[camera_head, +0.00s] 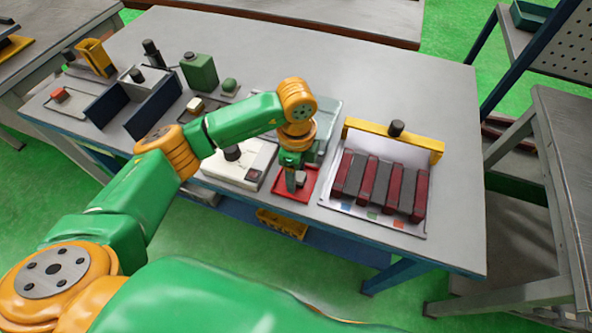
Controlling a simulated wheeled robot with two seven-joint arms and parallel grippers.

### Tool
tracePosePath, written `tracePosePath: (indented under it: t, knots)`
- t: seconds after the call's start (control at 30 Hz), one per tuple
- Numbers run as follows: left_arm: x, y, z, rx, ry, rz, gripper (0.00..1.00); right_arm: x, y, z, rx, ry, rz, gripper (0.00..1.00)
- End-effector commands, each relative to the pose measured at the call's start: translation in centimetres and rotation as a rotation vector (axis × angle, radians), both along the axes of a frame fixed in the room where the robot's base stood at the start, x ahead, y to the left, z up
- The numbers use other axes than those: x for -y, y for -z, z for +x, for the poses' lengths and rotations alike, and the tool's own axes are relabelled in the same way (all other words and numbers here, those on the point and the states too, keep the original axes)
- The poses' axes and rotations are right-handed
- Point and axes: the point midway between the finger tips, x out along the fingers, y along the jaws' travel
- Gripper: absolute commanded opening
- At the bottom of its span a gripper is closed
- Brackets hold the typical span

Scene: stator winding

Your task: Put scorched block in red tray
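The red tray (312,187) lies flat on the grey table, left of the rack. My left gripper (294,186) points down over the tray, with its fingers low inside the tray's outline. A small greyish block (300,178) shows right at the fingers, over the tray. I cannot tell whether it rests on the tray or is held, or whether it is scorched. The fingers partly hide it, and their gap is too small to read. My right gripper is not in view.
A yellow-barred rack (382,182) with several dark and red bars stands right of the tray. A white device (240,163) stands to its left. A green canister (199,71) and dark blue panels (152,108) stand farther left. The table's right end is clear.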

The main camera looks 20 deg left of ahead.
Motion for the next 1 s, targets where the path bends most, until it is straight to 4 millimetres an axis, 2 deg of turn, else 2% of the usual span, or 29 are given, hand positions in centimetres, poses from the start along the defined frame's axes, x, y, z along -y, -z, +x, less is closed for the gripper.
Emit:
tracePosePath:
  t: [0.27,0.4,0.47,0.67,0.7,0.8,1.0]
  knots:
    - [0.0,-0.1,0.0,0.0,0.0,0.0,0.66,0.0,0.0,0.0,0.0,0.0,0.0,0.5]
    - [0.0,-1.1,0.1,0.003,0.0,-0.001,0.66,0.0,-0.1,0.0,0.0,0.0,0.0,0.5]
    - [0.0,-2.1,0.1,0.005,0.001,-0.001,0.66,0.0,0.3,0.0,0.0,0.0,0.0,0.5]
    - [0.0,-7.3,0.1,0.007,0.0,-0.001,0.66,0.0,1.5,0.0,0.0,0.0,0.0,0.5]
    - [0.0,-8.6,0.2,0.007,0.0,0.0,0.66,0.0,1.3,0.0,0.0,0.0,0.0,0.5]
    - [0.0,-10.9,0.1,0.005,-0.001,0.001,0.66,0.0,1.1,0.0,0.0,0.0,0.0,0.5]
    - [0.0,-12.5,0.0,0.001,0.0,0.0,0.66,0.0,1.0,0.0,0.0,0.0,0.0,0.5]
